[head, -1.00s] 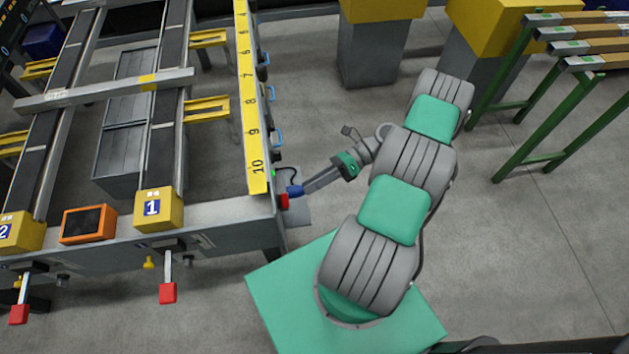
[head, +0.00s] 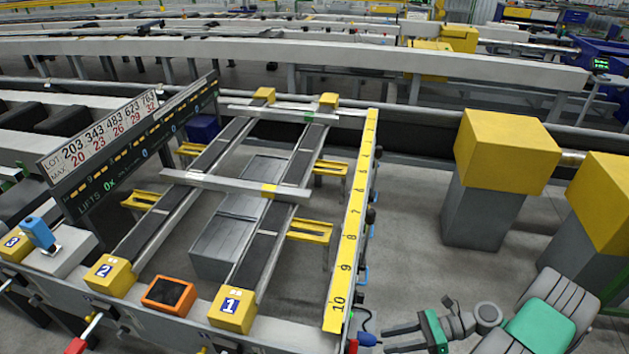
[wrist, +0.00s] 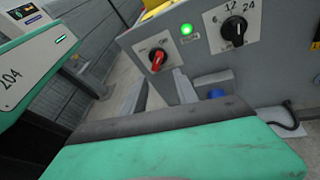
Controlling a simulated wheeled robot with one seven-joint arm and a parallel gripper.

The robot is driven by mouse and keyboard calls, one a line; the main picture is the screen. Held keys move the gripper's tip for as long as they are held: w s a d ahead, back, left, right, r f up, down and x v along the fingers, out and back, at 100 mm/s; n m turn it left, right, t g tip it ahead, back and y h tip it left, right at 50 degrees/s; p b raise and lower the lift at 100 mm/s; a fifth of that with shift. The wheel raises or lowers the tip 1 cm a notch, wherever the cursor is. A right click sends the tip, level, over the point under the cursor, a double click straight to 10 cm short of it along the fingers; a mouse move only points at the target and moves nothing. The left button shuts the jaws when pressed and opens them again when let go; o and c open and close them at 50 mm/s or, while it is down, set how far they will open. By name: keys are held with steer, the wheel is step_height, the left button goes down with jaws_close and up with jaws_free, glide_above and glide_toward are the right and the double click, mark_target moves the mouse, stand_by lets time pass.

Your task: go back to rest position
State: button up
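My gripper (head: 388,340) is at the lower right of the head view, by the end of the runout table (head: 180,330). Its two grey fingers stand apart with nothing seen between them. A blue knob (head: 367,339) on the table's end is just beyond the fingertips; whether they touch it I cannot tell. In the wrist view the blue knob (wrist: 217,93) shows partly, past the green gripper body (wrist: 180,150). A red rotary switch (wrist: 157,60), a lit green lamp (wrist: 187,30) and a black dial (wrist: 235,30) are on the grey panel ahead.
A yellow numbered scale (head: 349,240) runs along the table's right side. Yellow-topped grey pedestals (head: 485,210) stand to the right. Bare floor (head: 420,250) lies between them and the table. A green-topped unit marked 204 (wrist: 40,60) is at the left of the wrist view.

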steer(key=s+a+f+n+g+h, duration=0.1)
steer(key=s+a+f+n+h, duration=0.15)
steer(key=s+f+n, duration=0.45)
steer(key=s+d+r+n+g+h, duration=0.2)
steer(key=s+d+r+n+h, duration=0.15)
steer(key=r, duration=0.25)
steer(key=s+d+r+n+g+h, duration=0.2)
steer(key=r+n+h, duration=0.2)
steer(key=r, duration=0.2)
steer(key=w+a+r+n+t+h, duration=0.1)
steer(key=w+a+r+n+t, duration=0.1)
steer(key=r, duration=0.5)
steer(key=w+a+r+n+t+h, duration=0.2)
steer(key=w+a+r, duration=0.3)
steer(key=r, duration=0.3)
steer(key=w+a+r+n+t+h, duration=0.1)
steer(key=w+a+r+n+t, duration=0.2)
steer(key=r, duration=0.4)
steer(key=shift+w+a+r+t+h, duration=0.15)
steer(key=shift+w+a+t+h, duration=0.35)
steer(key=shift+a, duration=0.5)
